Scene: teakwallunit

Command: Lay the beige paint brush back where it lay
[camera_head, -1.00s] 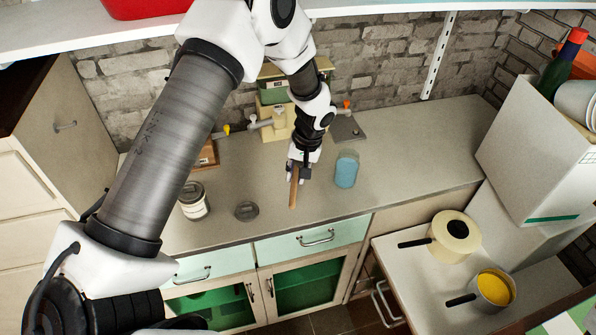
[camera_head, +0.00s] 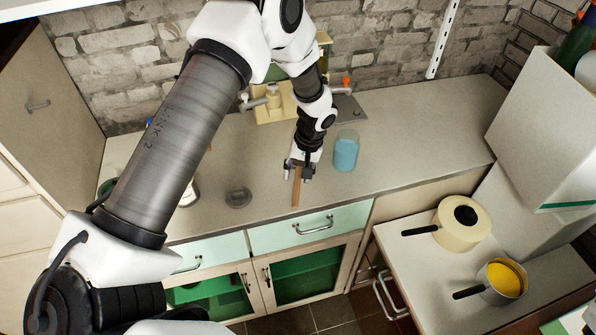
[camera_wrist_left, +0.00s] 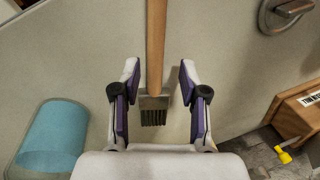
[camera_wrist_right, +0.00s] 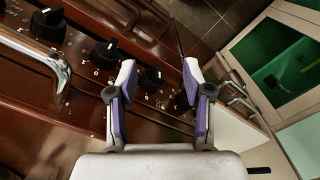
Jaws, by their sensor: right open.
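The beige paint brush (camera_head: 296,188) shows on or just above the grey counter, its wooden handle pointing toward the front edge. My left gripper (camera_head: 300,171) is over its rear end. In the left wrist view the brush handle (camera_wrist_left: 155,45) runs up the picture, and its metal and bristle end (camera_wrist_left: 153,108) sits between the fingers. My left gripper (camera_wrist_left: 153,90) is open, with a gap on both sides of the brush. My right gripper (camera_wrist_right: 158,85) is open and empty, in front of a brown panel with black knobs.
A blue glass (camera_head: 346,152) stands right of the left gripper, and a small grey round dish (camera_head: 238,198) lies to its left. A beige pot (camera_head: 460,224) and a pan with yellow contents (camera_head: 503,279) stand at the right. The counter around the brush is clear.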

